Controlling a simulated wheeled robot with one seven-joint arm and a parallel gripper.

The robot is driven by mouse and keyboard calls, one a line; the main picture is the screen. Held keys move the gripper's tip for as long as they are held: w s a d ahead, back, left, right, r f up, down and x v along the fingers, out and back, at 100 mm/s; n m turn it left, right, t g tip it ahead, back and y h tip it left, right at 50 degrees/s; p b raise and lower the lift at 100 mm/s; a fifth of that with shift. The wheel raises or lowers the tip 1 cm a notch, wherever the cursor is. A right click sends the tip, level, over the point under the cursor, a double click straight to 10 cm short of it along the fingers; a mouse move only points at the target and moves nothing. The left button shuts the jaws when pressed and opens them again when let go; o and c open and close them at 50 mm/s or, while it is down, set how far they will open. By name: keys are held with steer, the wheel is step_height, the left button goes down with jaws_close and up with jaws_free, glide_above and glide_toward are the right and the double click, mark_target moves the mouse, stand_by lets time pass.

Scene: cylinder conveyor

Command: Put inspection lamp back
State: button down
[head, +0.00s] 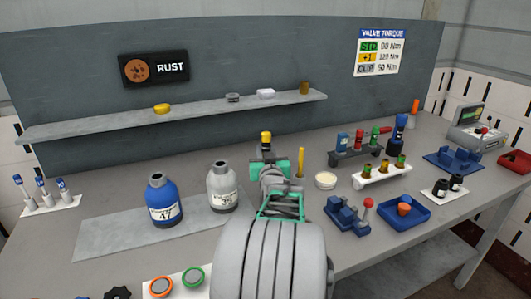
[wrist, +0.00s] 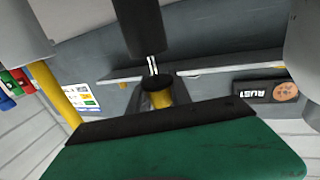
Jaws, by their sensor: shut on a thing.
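My gripper (head: 268,158) is shut on a small yellow-topped thing with a dark lower part, which I take for the inspection lamp (head: 266,137). It stands roughly upright in the jaws, over the middle of the bench. In the wrist view a yellow part with a dark rim (wrist: 157,96) shows beyond the black-edged green finger, with a thin bright stem and a black cylinder above it. The jaws hide part of the held thing, and I cannot tell whether it touches the bench.
A grey bottle (head: 222,188) and blue bottle (head: 164,201) stand left of my gripper. A yellow post (head: 300,163) and white bowl (head: 326,180) are close on its right. Further right are a dark tool rack (head: 342,158), white rack (head: 362,183) and blue tray (head: 421,217). A shelf (head: 200,112) runs behind.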

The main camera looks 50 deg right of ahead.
steer(key=shift+f+b, duration=1.55)
steer(key=shift+b, duration=0.1)
steer(key=c, duration=1.1)
jaws_free()
steer(key=shift+r+p, duration=0.8)
steer(key=shift+r, duration=2.25)
